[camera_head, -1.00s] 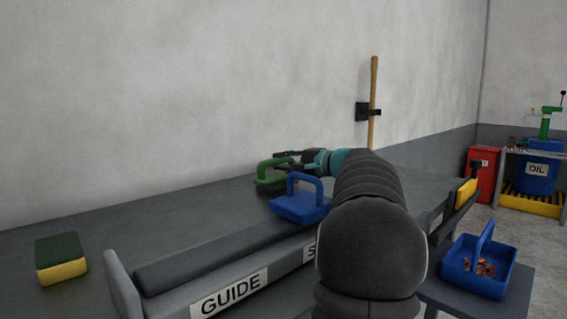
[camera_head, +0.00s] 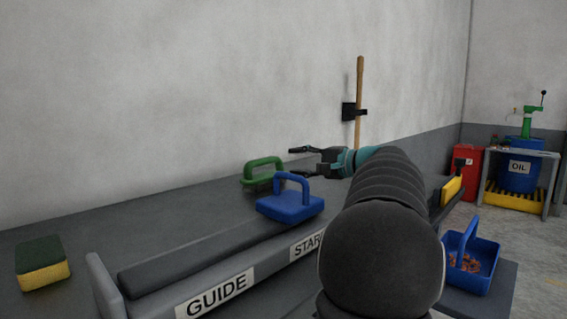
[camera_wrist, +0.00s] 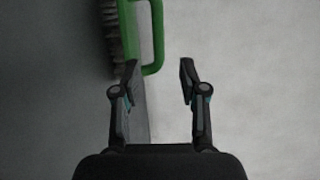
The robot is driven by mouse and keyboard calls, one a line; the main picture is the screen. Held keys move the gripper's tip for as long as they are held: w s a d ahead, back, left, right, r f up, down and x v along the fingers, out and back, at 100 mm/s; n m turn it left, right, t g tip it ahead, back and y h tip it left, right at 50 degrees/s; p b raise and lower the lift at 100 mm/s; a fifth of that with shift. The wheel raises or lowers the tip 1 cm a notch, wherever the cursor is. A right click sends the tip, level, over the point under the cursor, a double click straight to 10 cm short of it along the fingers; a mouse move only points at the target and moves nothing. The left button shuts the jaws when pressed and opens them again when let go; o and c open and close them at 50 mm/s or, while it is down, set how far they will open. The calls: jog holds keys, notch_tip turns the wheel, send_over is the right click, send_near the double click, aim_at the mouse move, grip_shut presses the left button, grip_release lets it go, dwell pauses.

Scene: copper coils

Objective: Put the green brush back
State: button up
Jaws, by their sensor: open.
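The green brush (camera_head: 264,169) stands on the grey bench close to the wall, its arched handle up, partly hidden by the blue-handled block in front. In the wrist view the brush (camera_wrist: 152,38) shows at the top, its green back and handle loop on the right and bristles on the left. My gripper (camera_head: 292,151) is open and empty, above and to the right of the brush in the head view. In the wrist view my gripper (camera_wrist: 158,75) has its fingers apart, just below the brush handle, with nothing between them.
A blue block with a handle (camera_head: 290,203) sits beside the brush, on the dark rail labelled GUIDE (camera_head: 217,292). A green and yellow sponge (camera_head: 42,264) lies at the left. A blue bin with copper bits (camera_head: 470,282) and a wall-mounted wooden pole (camera_head: 359,100) are at the right.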

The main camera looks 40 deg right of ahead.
jog(key=shift+v, duration=1.35)
